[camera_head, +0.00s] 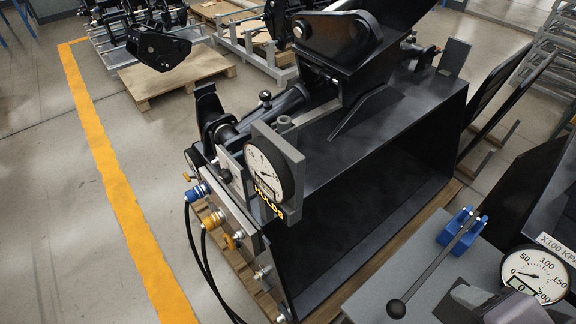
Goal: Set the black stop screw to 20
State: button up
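I cannot pick out the black stop screw for certain. A small black round-headed knob (265,97) stands up from the black coupler parts in the middle of the head view. No scale with a 20 can be read beside it. My gripper is not clearly in view.
Blue and gold hose fittings (214,220) with black hoses sit below the gauge. A grey bench at lower right bears a black-balled lever (397,308) in a blue bracket and a pressure gauge (535,274) showing 0. A yellow floor line (115,190) and open floor lie left.

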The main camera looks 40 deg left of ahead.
aim_at(226, 178)
jog(key=u, duration=2.05)
